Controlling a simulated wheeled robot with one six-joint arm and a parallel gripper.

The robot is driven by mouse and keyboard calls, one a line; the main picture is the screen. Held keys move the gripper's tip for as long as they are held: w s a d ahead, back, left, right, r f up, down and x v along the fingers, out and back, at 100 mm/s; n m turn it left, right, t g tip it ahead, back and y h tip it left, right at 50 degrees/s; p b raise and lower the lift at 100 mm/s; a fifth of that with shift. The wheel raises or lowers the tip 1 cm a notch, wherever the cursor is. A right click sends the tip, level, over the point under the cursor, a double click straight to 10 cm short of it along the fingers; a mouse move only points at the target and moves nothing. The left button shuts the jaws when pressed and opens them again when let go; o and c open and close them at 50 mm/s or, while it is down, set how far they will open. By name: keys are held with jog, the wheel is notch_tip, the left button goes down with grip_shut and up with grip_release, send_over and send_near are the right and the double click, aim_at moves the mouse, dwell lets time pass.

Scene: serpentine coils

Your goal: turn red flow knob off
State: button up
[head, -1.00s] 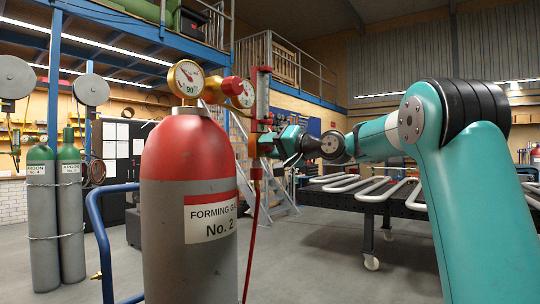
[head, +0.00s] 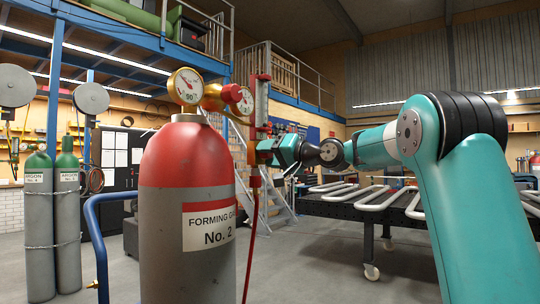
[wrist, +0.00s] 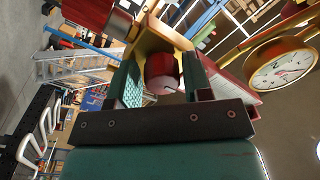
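The red flow knob (wrist: 162,72) is a short red cylinder on a brass body in the wrist view. It lies between the two green fingers of my gripper (wrist: 159,64). A gap shows between the left finger and the knob; the right finger is very close to it, and I cannot tell whether it touches. In the head view my gripper (head: 257,151) is at the lower part of the red flow meter (head: 262,100), and the knob is hidden there. The flow meter sits on the brass regulator (head: 212,98) above the forming gas cylinder (head: 188,215).
A pressure gauge (wrist: 281,68) is close on the right in the wrist view. A red hose (head: 251,240) hangs below the flow meter. A blue rail (head: 95,225) stands by the cylinder. A black table (head: 360,208) with white coils is at the right.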

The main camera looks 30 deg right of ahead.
jog(key=b+v, duration=1.4)
jog(key=v, duration=0.3)
jog(key=shift+s, duration=0.1)
